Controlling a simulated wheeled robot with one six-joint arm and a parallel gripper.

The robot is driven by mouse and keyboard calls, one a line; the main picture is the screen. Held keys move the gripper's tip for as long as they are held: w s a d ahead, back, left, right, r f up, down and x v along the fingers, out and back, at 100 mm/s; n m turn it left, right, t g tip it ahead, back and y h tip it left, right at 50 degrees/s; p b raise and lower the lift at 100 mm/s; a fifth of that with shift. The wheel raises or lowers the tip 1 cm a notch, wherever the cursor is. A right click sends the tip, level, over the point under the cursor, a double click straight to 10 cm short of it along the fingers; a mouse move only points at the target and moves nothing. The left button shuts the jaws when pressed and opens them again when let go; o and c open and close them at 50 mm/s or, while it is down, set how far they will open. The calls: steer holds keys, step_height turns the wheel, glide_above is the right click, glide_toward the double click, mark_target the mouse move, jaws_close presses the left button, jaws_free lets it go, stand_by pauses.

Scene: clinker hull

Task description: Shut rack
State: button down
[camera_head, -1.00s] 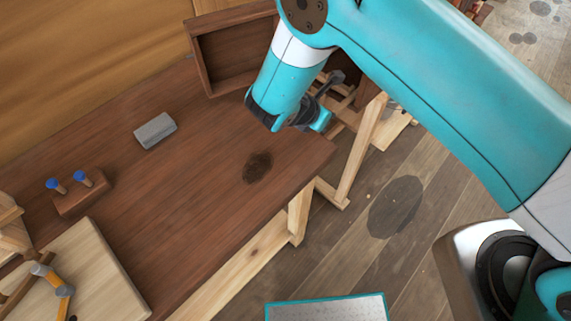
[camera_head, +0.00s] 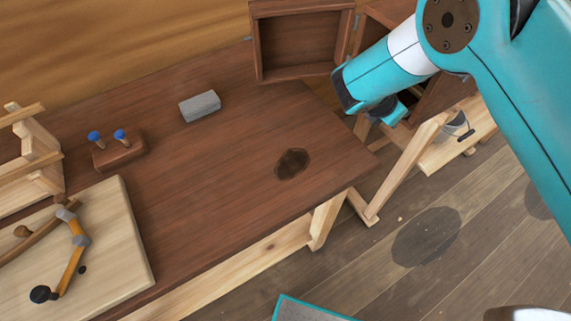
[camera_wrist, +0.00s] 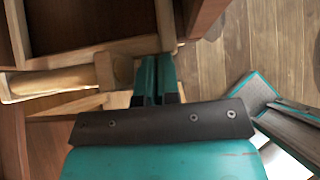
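The rack is a dark reddish-brown wooden case (camera_head: 373,22) at the far right end of the bench, partly hidden by my arm. A shallow box-like door or leaf (camera_head: 302,76) stands swung out to its left, over the bench's back corner, with its hollow side facing me. My gripper (camera_head: 386,110) is at the front of the case, to the right of the leaf. In the wrist view my gripper's teal fingers (camera_wrist: 157,75) are close together with nothing visible between them. Their tips are near a wooden frame post (camera_wrist: 166,27); contact cannot be told.
The brown bench (camera_head: 225,190) holds a grey block (camera_head: 200,106), a wooden block with two blue-topped pegs (camera_head: 119,154), and a pale board (camera_head: 110,255) with an orange jointed tool. The floor (camera_head: 470,190) in front is open.

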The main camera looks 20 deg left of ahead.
steer(key=s+a+f+b+v, duration=0.1)
steer(key=s+f+b+v, duration=0.1)
steer(key=v, duration=1.1)
steer(key=s+d+r+m+g+y, duration=0.65)
steer(key=s+d+r+m, duration=0.45)
steer(key=s+r+m, duration=0.4)
steer(key=s+d+r+m+y, duration=0.1)
steer(key=s+r+m+y, duration=0.2)
steer(key=s, duration=0.7)
steer(key=m, duration=0.2)
steer(key=shift+d+r+m, duration=0.25)
steer(key=shift+m, duration=0.15)
steer(key=shift+y, duration=0.25)
